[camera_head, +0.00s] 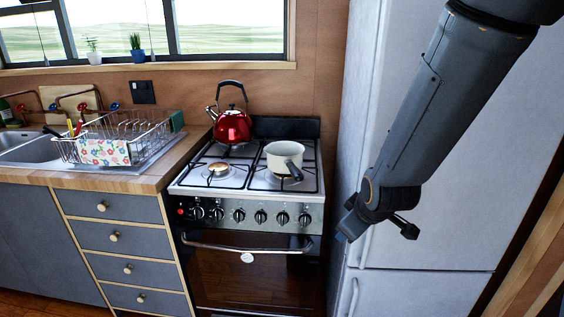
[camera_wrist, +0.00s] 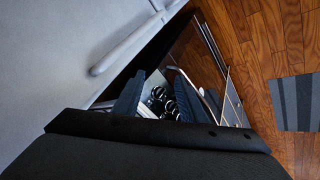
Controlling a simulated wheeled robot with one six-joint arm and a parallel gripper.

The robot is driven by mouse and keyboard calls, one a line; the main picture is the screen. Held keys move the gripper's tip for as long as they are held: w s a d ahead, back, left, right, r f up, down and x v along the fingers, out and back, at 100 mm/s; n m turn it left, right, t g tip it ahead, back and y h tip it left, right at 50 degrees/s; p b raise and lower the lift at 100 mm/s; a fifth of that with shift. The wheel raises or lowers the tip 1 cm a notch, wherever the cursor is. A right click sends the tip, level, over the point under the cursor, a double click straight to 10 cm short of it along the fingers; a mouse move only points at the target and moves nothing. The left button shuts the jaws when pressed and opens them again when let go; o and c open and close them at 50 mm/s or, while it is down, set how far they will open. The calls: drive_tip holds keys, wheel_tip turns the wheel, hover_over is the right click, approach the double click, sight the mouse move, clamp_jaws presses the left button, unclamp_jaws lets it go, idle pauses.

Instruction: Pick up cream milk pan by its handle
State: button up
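The cream milk pan (camera_head: 280,158) stands upright on the right side of the stove's hob in the head view. Its dark-ended handle (camera_head: 294,171) points toward the front, slightly right. My gripper (camera_head: 378,226) is in front of the fridge, to the right of and lower in the picture than the pan, and apart from it. In the wrist view its two dark ribbed fingers stand apart with nothing between them (camera_wrist: 158,92); stove knobs show beyond. The pan is not visible in the wrist view.
A red kettle (camera_head: 233,126) stands on the back left of the stove (camera_head: 250,183). A dish rack (camera_head: 115,140) is on the counter at left. The tall fridge (camera_head: 440,235) stands close behind my arm. Its handle (camera_wrist: 125,45) shows near my gripper. The wooden floor (camera_wrist: 265,40) looks clear apart from a striped mat (camera_wrist: 296,103).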

drive_tip(key=w+a+r+n+t+y+p, duration=0.1)
drive_tip(key=w+a+r+n+t, duration=0.1)
drive_tip(key=w+a+n+t, duration=0.15)
drive_tip(key=w+a+r+n+t+y, duration=0.1)
drive_tip(key=w+a+r+n+t, duration=0.1)
drive_tip(key=w+a+n, duration=0.25)
drive_tip(key=n+t+y, duration=0.2)
drive_tip(key=n+t, duration=0.1)
drive_tip(key=n, duration=0.2)
approach(294, 166)
drive_tip(key=shift+w+a+f+g+p, duration=0.25)
drive_tip(key=shift+w+a+f+p, duration=0.15)
drive_tip(key=shift+w+f, duration=0.45)
drive_tip(key=shift+w+a+y, duration=0.3)
drive_tip(key=shift+w+a, duration=0.05)
drive_tip(key=shift+w, duration=0.3)
drive_tip(key=x, duration=0.1)
drive_tip(key=p+x, duration=0.1)
drive_tip(key=x, duration=0.1)
drive_tip(key=p+x, duration=0.1)
drive_tip(key=x, duration=0.1)
drive_tip(key=shift+w+d+r, duration=0.15)
drive_tip(key=shift+d, duration=0.2)
drive_tip(key=shift+w+a, duration=0.2)
drive_tip(key=shift+w, duration=0.35)
clamp_jaws()
